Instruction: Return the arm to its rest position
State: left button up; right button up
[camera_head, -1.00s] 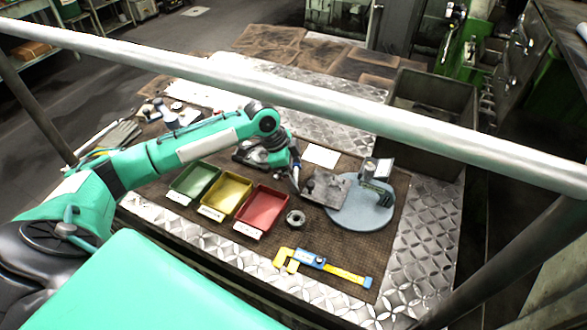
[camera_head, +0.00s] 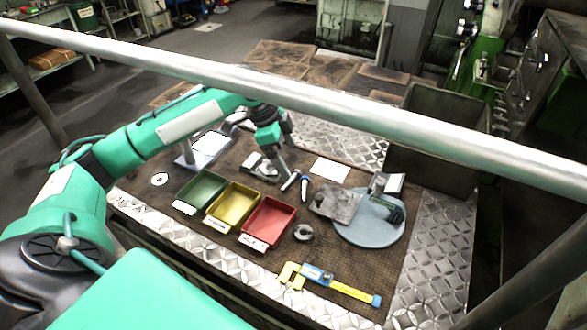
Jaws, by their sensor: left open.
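My left arm (camera_head: 190,122) reaches in from the left, below the grey rail, over the workbench (camera_head: 235,172). My left gripper (camera_head: 285,150) is open and points down, with nothing visible between its fingers. It is above the back middle of the brown mat, behind the red tray (camera_head: 268,222) and close to two small bolt-like parts (camera_head: 304,187). I cannot tell its exact height above the bench. The rail hides part of the wrist. My right gripper is not in view.
Green (camera_head: 201,190) and yellow (camera_head: 233,204) trays stand beside the red one. A ring (camera_head: 303,232), a metal plate (camera_head: 338,205), a round blue-grey base (camera_head: 370,232) and a blue-yellow caliper-like tool (camera_head: 335,285) lie right and front. A grey rail (camera_head: 400,121) crosses above.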

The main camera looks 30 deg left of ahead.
pick_arm(q)
jog(key=shift+s+a+r, duration=0.15)
jog(key=shift+a+r, duration=0.05)
jog(key=shift+r, duration=0.35)
